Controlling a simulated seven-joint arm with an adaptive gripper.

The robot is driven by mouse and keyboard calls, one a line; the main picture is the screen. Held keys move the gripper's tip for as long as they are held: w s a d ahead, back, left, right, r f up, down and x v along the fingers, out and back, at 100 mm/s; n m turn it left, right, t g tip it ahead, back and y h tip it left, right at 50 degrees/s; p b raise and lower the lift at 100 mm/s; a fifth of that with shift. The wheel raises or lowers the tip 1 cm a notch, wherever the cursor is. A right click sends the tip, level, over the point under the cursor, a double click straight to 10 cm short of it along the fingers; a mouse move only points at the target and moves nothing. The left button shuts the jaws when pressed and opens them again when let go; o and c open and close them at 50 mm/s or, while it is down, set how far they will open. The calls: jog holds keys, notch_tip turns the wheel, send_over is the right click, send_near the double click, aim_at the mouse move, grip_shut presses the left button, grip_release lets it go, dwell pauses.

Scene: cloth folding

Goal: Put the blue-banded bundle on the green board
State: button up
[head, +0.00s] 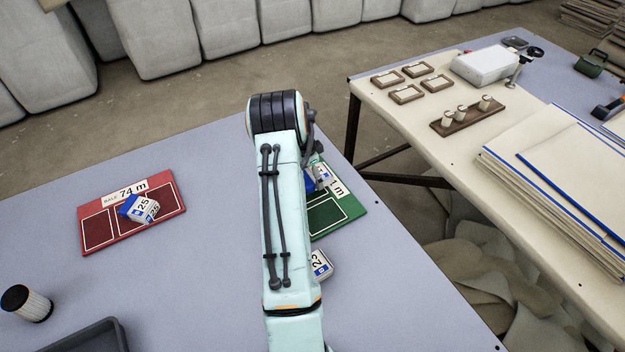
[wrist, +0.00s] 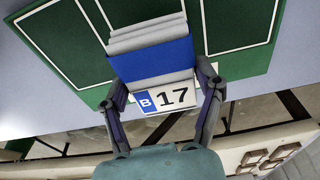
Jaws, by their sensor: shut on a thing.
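The blue-banded bundle (wrist: 152,62), a stack of pale folded cloth with a label reading B 17, is between the fingers of my gripper (wrist: 160,88). The fingers are shut on its two sides. Behind it in the wrist view is the green board (wrist: 235,35) with white outlines. In the head view my arm hides much of the green board (head: 339,211), and the bundle's blue band (head: 309,183) shows just right of the arm, over the board. I cannot tell whether the bundle touches the board.
A bundle labelled 25 (head: 321,265) lies on the grey table below the green board, partly behind my arm. A red board (head: 98,230) at left holds another bundle (head: 140,208) with blue on it. A dark tray (head: 85,337) and a ribbed cylinder (head: 27,303) stand front left.

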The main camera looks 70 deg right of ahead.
jog(key=shift+f, duration=1.1)
jog(key=shift+f, duration=0.1)
jog(key=o, duration=1.2)
jog(key=shift+c, duration=0.2)
